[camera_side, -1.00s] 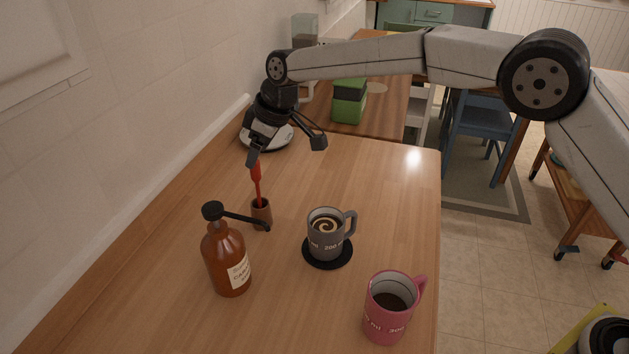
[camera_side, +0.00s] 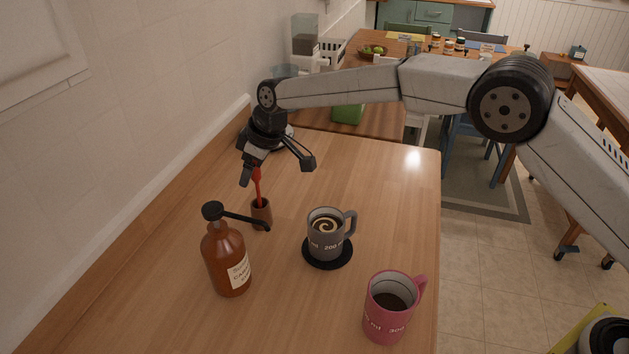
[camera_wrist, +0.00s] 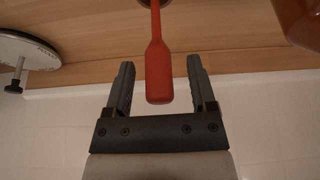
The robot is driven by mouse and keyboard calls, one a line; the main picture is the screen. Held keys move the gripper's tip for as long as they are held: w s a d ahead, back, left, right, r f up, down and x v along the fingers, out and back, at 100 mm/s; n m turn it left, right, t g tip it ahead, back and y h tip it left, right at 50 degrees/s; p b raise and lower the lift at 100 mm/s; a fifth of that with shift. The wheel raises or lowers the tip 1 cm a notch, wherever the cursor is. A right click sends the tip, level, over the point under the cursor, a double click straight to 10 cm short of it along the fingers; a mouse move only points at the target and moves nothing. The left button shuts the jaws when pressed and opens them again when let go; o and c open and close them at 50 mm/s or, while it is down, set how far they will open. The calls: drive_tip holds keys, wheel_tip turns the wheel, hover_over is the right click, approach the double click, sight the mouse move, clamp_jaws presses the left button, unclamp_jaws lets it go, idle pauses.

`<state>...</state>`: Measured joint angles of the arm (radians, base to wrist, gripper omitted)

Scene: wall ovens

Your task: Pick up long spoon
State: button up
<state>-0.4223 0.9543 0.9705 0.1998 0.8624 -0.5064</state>
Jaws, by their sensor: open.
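The long spoon (camera_side: 258,186) is red and stands nearly upright in a small brown cup (camera_side: 261,213) on the wooden counter. Its wide upper end also shows in the wrist view (camera_wrist: 158,72), pointing toward my gripper. My gripper (camera_side: 276,174) is open, with its fingertips spread around the height of the spoon's upper end. In the wrist view my gripper (camera_wrist: 159,80) has one finger on each side of the red end, with a gap on both sides. The spoon's lower part is hidden in the cup.
A brown pump bottle (camera_side: 227,262) stands in front of the cup, its black spout reaching close to it. A grey mug (camera_side: 324,237) on a black coaster (camera_side: 329,260) is to the right. A pink mug (camera_side: 389,308) is nearer.

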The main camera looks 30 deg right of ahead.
clamp_jaws()
drive_tip(key=shift+r, duration=0.1)
drive_tip(key=shift+r, duration=4.95)
drive_tip(key=shift+s+d, duration=0.1)
